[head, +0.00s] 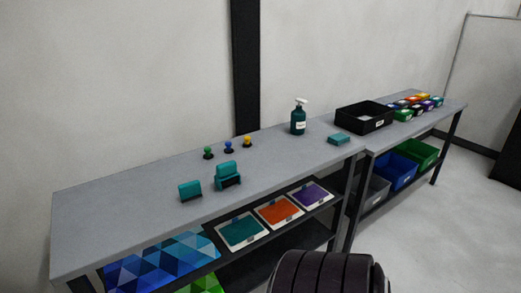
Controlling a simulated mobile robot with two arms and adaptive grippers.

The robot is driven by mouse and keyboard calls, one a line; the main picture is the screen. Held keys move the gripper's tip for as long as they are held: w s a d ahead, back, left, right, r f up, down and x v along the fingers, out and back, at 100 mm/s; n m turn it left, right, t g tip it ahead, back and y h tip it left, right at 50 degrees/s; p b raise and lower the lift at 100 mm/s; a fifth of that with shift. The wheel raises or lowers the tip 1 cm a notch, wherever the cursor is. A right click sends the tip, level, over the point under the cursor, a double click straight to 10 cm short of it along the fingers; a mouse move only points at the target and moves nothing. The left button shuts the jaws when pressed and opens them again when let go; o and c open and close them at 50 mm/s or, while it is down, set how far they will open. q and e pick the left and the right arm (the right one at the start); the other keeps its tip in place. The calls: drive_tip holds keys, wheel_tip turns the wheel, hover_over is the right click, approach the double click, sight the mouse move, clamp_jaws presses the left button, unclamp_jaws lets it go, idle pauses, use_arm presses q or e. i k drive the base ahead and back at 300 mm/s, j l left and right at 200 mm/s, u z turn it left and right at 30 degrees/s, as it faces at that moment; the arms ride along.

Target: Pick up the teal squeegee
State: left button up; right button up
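A small teal piece (190,190) with a dark lower edge stands near the front edge of the grey table (115,215); it looks like the squeegee. A larger teal object (228,172) with a dark lower part stands just right of it, a small gap apart. A flat teal block (339,139) lies farther right on the table. It is too small to tell what it is. Neither of my grippers is in view.
Three small knobs, green (208,152), blue (228,147) and yellow (248,141), stand behind. A spray bottle (298,119) and black tray (364,117) are farther right. The table's left part is clear.

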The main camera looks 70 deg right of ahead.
sight(191, 190)
drive_tip(key=z, duration=1.6)
drive_tip(key=i+l+u, duration=0.1)
drive_tip(key=l, duration=0.15)
drive_tip(key=i+l, duration=0.15)
drive_tip(key=l, duration=0.15)
drive_tip(key=u, duration=0.05)
